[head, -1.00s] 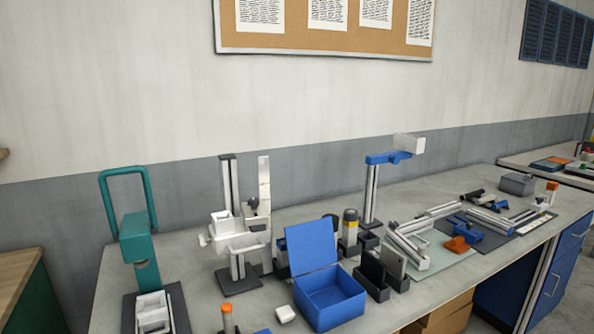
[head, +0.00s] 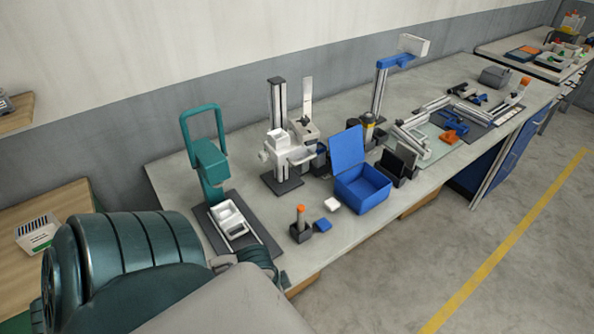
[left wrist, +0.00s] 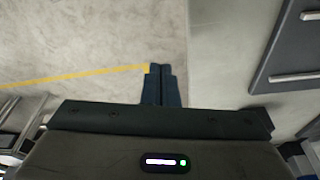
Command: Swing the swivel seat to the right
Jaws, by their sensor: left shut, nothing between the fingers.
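No part is plainly a swivel seat, and I cannot tell which one it is. One candidate is a white open tray (head: 228,218) on the dark base of a teal lever press (head: 210,160). Others are the white cradle (head: 284,150) on a dark post stand and the white block (head: 413,45) on a blue arm atop a metal post. In the left wrist view my left gripper (left wrist: 161,70) is shut and empty over bare floor. In the head view my left arm fills the lower left and its fingertips are not clear. My right gripper is not in view.
A blue open-lid box (head: 363,190), an orange-topped tool in a dark holder (head: 300,225) and a small white block (head: 332,204) stand along the grey bench (head: 325,240). Several metal-rail fixtures lie farther right. The floor (head: 500,260) at the right is clear.

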